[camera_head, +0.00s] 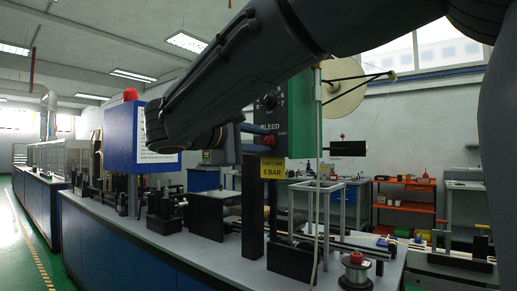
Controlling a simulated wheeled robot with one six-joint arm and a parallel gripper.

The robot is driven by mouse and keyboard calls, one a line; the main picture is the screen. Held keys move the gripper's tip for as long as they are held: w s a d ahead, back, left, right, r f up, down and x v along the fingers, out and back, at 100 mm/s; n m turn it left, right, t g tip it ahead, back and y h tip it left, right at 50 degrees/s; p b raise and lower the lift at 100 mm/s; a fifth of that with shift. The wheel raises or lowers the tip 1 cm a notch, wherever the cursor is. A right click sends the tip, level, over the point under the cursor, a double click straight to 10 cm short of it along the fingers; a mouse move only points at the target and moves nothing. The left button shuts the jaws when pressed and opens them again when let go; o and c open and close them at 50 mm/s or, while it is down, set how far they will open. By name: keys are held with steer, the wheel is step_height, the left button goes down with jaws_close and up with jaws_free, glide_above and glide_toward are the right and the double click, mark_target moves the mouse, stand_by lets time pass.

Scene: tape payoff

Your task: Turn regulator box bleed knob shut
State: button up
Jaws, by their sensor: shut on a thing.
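The regulator box (290,140) is a dark panel right of centre, with a numbered dial (269,101) and the word BLEED below it. The red bleed knob (267,140) shows just under that word, small and partly covered. My arm comes down from the upper right, across the front of the box, and bends back at the wrist. My gripper (258,133) reaches right from the wrist to the knob and is shut on it. The fingertips are small and dark here, and the knob's turn angle cannot be read.
A yellow "6 BAR" sign (272,168) hangs below the box. A blue box with a red lamp (130,94) stands left of my wrist. A pale wire frame (316,215) and a spool (355,272) stand on the bench (150,250). A large reel (343,88) is behind.

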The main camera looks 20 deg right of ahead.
steer(key=shift+f, duration=0.15)
steer(key=o, duration=1)
steer(key=shift+d, duration=0.15)
steer(key=shift+s+a, duration=0.1)
steer(key=shift+a, duration=0.1)
steer(key=v, duration=0.7)
steer(key=shift+s+a, duration=0.2)
steer(key=shift+a, duration=0.05)
